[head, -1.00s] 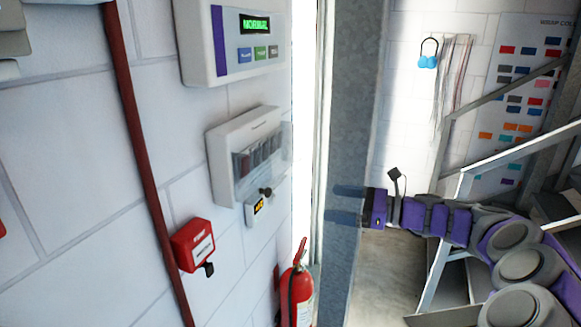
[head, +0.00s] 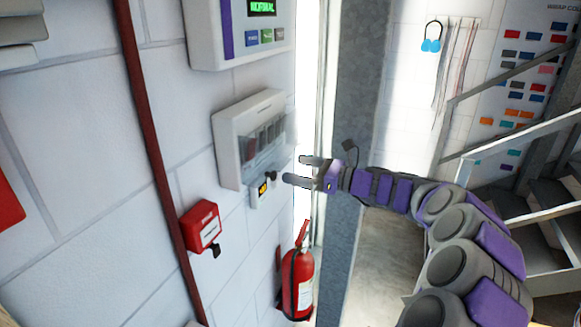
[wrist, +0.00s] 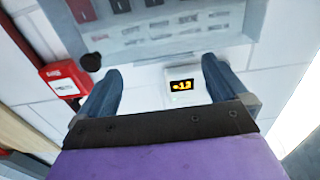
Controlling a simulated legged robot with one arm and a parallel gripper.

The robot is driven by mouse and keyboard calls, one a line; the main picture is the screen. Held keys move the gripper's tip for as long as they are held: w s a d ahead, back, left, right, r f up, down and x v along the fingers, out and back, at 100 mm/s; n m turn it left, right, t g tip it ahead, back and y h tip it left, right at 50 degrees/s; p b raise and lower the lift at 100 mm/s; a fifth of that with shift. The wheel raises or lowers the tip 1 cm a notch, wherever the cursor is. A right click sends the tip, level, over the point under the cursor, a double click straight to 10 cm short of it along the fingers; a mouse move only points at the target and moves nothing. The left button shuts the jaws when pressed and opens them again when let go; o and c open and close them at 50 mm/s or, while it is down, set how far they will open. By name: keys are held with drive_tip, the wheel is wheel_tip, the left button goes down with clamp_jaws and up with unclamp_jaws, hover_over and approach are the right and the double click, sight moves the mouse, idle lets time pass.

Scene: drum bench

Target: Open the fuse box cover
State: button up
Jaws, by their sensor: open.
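The fuse box (head: 228,152) is a white wall unit in the middle of the head view. Its clear cover (head: 268,152) lies over a row of dark red and grey fuses. In the wrist view the cover (wrist: 205,25) fills the upper part. My gripper (head: 296,170) is open and empty, to the right of the box's lower right side. In the wrist view its two fingers (wrist: 160,82) point up toward the box's lower edge. A small dark round knob (wrist: 91,62) shows there, near the left finger. I cannot tell whether a finger touches the cover.
A small display (head: 262,191) with orange digits sits just below the fuse box. A red call box (head: 203,226) is lower left, a red extinguisher (head: 298,285) below. A control panel (head: 238,30) hangs above. Metal stairs (head: 535,185) stand at right.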

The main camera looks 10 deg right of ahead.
drive_tip(key=shift+w+a, duration=0.65)
drive_tip(key=shift+w, duration=0.35)
drive_tip(key=shift+d, duration=0.1)
drive_tip(key=shift+a, duration=0.5)
drive_tip(key=c, duration=1.3)
